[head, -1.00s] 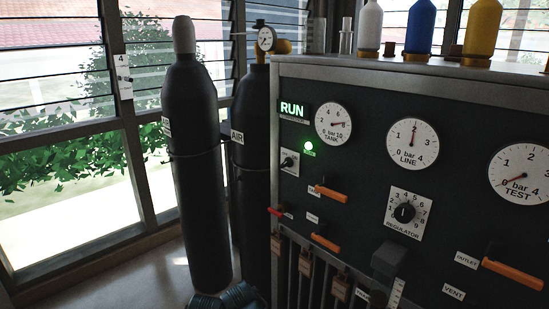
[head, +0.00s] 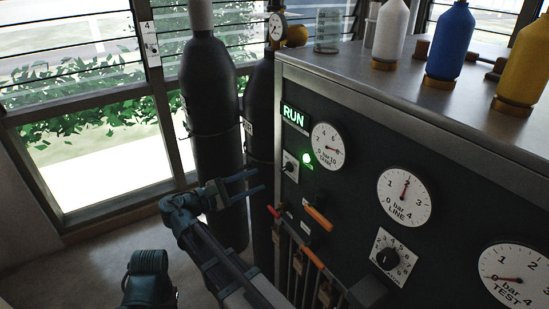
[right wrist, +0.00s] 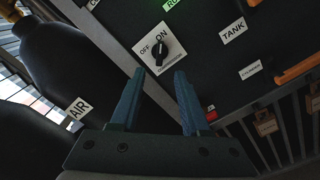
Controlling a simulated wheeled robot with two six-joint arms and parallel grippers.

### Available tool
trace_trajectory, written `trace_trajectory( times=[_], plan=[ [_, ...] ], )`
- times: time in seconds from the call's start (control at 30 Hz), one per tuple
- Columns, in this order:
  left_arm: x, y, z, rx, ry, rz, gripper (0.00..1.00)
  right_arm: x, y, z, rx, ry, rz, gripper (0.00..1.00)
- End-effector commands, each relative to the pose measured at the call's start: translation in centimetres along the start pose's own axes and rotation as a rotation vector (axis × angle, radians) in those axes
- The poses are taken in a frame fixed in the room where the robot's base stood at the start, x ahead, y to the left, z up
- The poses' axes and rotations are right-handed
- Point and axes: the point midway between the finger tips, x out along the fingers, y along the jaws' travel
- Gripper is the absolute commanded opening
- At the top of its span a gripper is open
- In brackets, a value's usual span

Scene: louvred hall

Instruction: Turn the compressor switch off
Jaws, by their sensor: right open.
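The compressor switch (head: 290,166) is a black knob on a white plate at the left edge of the dark panel. In the right wrist view the switch (right wrist: 150,58) shows OFF on the left and ON on the right, and its knob appears turned towards ON. The RUN sign (head: 293,116) and the round lamp (head: 306,158) glow green. My right gripper (head: 260,181) is open and empty, just left of the switch and apart from it. In the right wrist view the gripper's fingertips (right wrist: 160,71) point at the switch plate from below. My left gripper is out of view.
Dark gas cylinders (head: 211,95) stand left of the panel. Gauges (head: 328,147) and a regulator knob (head: 388,257) lie to the right. Bottles (head: 449,42) stand on the cabinet top (head: 400,95).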

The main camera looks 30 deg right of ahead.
Motion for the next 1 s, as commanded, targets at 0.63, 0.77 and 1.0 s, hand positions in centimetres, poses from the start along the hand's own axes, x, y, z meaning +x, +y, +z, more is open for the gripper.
trace_trajectory(
  times=[0.63, 0.77, 1.0],
  plan=[
    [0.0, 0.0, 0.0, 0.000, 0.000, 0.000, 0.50, 5.5, -0.1, 0.1, 0.001, -0.004, -0.001, 0.46],
    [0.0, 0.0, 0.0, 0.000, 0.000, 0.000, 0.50, 7.3, -0.1, 0.1, 0.001, -0.003, -0.001, 0.46],
    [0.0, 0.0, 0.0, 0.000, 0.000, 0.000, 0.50, 9.2, 0.0, 0.0, 0.001, 0.000, 0.002, 0.46]
  ],
)
